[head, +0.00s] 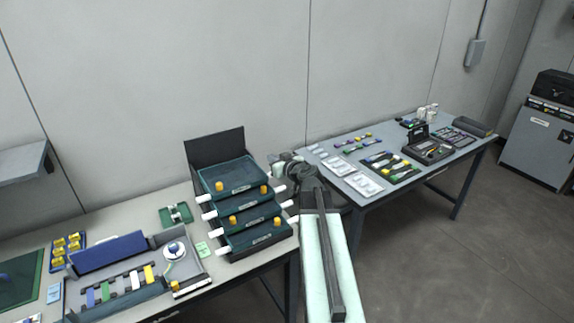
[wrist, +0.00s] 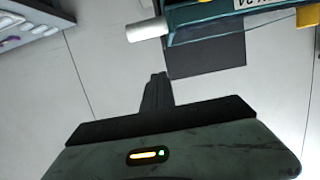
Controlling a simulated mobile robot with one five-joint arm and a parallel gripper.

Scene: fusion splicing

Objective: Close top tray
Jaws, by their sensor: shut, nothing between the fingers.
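A stack of dark green trays stands at the back right of the left table. The top tray (head: 226,172) has an orange knob, a front label and white side pegs. A dark panel (head: 212,145) stands upright behind it. In the wrist view, part of a tray's labelled edge (wrist: 215,20) with a white peg (wrist: 147,30) crosses the top; I cannot tell which tray. My gripper (wrist: 158,82) is shut and empty, pointing toward that edge with a gap. In the head view, my gripper is beside the stack's right side, its fingertips hard to make out.
Two lower trays (head: 247,217) sit below the top one. A grey open case (head: 150,262) with coloured strips lies left of the stack. The right table (head: 395,195) carries several cards, tools and a black splicer (head: 428,150). Floor between tables is open.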

